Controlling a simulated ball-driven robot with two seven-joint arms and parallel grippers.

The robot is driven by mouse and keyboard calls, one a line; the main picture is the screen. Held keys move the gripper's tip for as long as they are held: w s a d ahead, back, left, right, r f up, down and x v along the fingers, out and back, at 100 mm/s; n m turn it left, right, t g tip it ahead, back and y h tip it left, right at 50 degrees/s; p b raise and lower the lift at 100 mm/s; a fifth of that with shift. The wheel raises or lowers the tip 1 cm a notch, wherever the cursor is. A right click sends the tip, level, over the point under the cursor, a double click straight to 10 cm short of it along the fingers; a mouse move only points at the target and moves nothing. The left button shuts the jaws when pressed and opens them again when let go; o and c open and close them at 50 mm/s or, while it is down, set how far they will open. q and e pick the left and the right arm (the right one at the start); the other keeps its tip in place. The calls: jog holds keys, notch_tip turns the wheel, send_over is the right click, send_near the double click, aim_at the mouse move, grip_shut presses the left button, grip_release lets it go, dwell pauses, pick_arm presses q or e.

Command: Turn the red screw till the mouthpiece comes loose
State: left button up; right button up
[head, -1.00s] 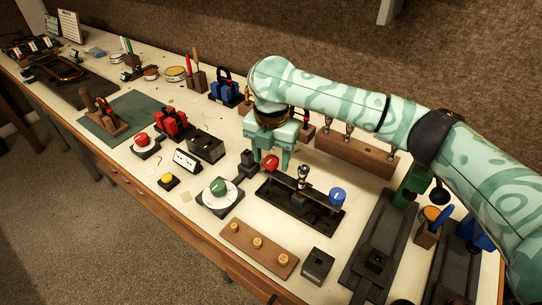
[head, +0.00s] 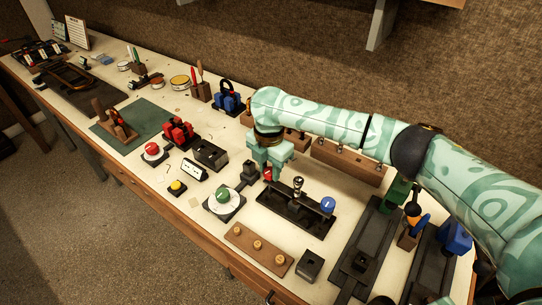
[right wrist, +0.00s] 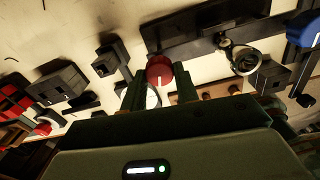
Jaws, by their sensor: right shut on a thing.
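The red screw (head: 267,174) is a round red knob at the left end of a long black fixture (head: 296,214). My right gripper (head: 271,174) points down at it and is shut on it, hiding part of it. In the right wrist view the red screw (right wrist: 160,69) shows between the two dark fingers, with a pale line on its face. The silver mouthpiece (head: 298,186) stands upright near the middle of the fixture; it also shows in the right wrist view (right wrist: 243,59). A blue knob (head: 327,205) is at the fixture's right end. My left gripper is out of view.
A green knob on a white dial (head: 222,195) stands left of the fixture, with a small black block (head: 249,172) behind it. A wooden board with brass pegs (head: 258,247) lies in front. A wooden rack (head: 348,161) stands behind. Black rails (head: 368,250) lie to the right.

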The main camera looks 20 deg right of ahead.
jog(key=m+p, duration=0.8)
jog(key=p, duration=0.3)
jog(key=shift+r, duration=0.15)
jog(key=m+p, duration=0.2)
jog(key=m, duration=0.2)
jog(key=shift+m+p, duration=0.4)
jog(key=shift+w+m+p, duration=0.1)
jog(key=shift+m+p, duration=0.25)
jog(key=shift+m, duration=0.85)
jog(key=shift+f+m, duration=0.2)
jog(key=shift+m, duration=1.3)
jog(key=o, duration=1)
jog(key=shift+c, duration=0.2)
